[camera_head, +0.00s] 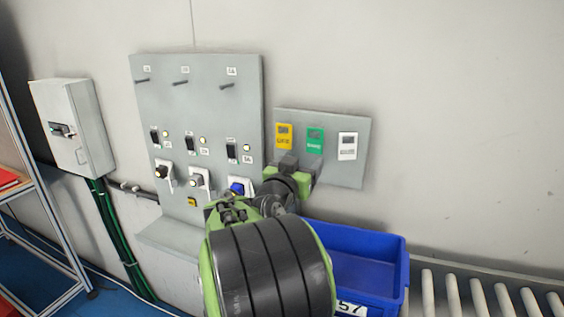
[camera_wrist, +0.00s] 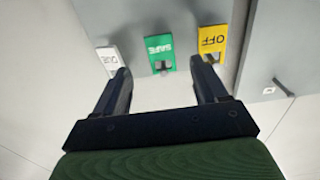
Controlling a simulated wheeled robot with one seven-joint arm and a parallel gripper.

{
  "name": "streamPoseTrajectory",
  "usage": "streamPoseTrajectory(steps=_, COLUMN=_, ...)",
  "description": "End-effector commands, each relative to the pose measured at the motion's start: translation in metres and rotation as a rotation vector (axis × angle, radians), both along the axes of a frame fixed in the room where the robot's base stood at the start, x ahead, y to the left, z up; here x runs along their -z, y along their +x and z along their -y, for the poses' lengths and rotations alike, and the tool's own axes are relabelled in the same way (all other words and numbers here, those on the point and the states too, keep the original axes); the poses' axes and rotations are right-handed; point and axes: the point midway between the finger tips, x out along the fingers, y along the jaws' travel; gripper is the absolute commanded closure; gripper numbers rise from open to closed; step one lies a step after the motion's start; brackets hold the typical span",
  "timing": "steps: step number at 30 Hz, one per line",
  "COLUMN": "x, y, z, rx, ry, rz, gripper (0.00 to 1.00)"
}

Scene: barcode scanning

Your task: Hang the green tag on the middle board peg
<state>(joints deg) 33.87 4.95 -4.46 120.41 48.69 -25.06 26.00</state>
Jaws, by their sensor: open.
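The green tag (camera_head: 315,141) hangs on the small grey board, between a yellow tag (camera_head: 283,136) and a white tag (camera_head: 347,146). In the wrist view the green tag (camera_wrist: 159,48) reads SAFE upside down, with a dark hole in it. My gripper (camera_wrist: 161,72) is open and empty; its fingers stand apart on either side of the green tag's line, and the tag lies beyond them. In the head view my gripper (camera_head: 290,167) is just below and left of the tag. The middle peg (camera_head: 181,82) on the large grey panel (camera_head: 205,110) is bare.
The large panel also has a left peg (camera_head: 142,80), a right peg (camera_head: 227,86), switches and knobs. A blue bin (camera_head: 385,250) stands below the small board (camera_head: 357,172), beside a roller conveyor (camera_head: 475,295). A grey wall box (camera_head: 73,125) is at left.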

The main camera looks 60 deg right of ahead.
Motion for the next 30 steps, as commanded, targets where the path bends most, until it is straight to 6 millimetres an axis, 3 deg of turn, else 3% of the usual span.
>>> streamPoseTrajectory(steps=18, x=-0.001, y=0.015, z=0.093, rx=-0.001, ry=0.004, rz=0.0, gripper=0.28)
streamPoseTrajectory(steps=30, x=0.0, y=0.017, z=0.104, rx=-0.003, ry=0.004, rz=0.0, gripper=0.28)
